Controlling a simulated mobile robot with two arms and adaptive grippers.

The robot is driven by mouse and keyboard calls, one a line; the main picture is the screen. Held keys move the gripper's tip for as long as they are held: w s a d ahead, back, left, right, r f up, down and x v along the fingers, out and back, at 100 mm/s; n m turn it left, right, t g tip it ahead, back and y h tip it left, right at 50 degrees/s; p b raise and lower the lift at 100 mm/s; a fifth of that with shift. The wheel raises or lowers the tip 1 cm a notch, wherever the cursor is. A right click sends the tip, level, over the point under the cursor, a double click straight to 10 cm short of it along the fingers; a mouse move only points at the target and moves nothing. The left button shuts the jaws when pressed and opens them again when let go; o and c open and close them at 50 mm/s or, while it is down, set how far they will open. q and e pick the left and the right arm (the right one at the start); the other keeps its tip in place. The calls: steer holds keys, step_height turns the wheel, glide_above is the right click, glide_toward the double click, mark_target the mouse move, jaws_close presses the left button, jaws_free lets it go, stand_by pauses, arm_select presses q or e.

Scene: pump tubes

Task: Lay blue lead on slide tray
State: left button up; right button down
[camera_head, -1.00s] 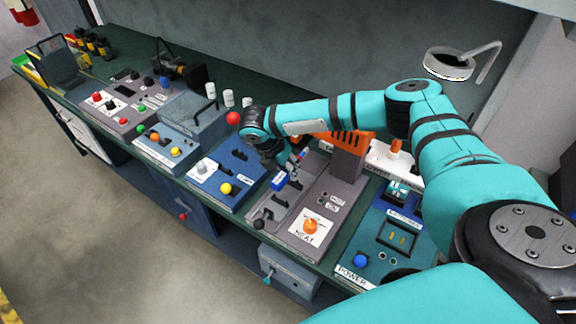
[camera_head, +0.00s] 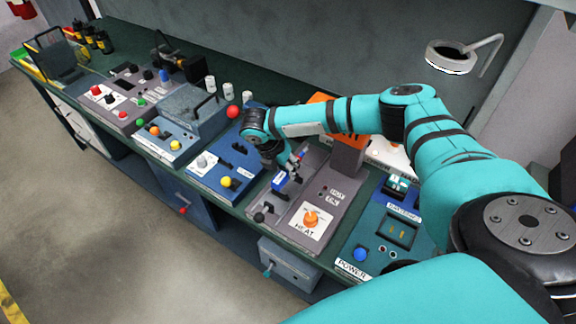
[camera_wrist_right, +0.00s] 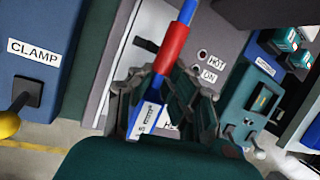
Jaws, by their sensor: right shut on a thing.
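My right gripper (camera_head: 292,168) is shut on the blue lead (camera_head: 278,182), above the grey HEAT unit. In the right wrist view the lead (camera_wrist_right: 145,114) is a blue rod with a red band and a white-labelled blue end. It passes between the fingers of the gripper (camera_wrist_right: 160,100), slanting across the picture. Under and beside it, the grey unit (camera_head: 322,178) has a slotted strip with a dark knob (camera_head: 264,213) at its front. I cannot tell for sure which part is the slide tray. My left gripper is not in view.
The blue CLAMP unit (camera_wrist_right: 45,35), with a yellow knob (camera_head: 226,182), stands to the left. The teal POWER unit (camera_head: 375,235) is to the right. An orange HEAT knob (camera_head: 311,218) is close to the front. Several other units line the bench at the left.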

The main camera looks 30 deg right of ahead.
steer(key=shift+f+b, duration=0.85)
steer(key=shift+f, duration=1.35)
steer(key=shift+s+f, duration=0.15)
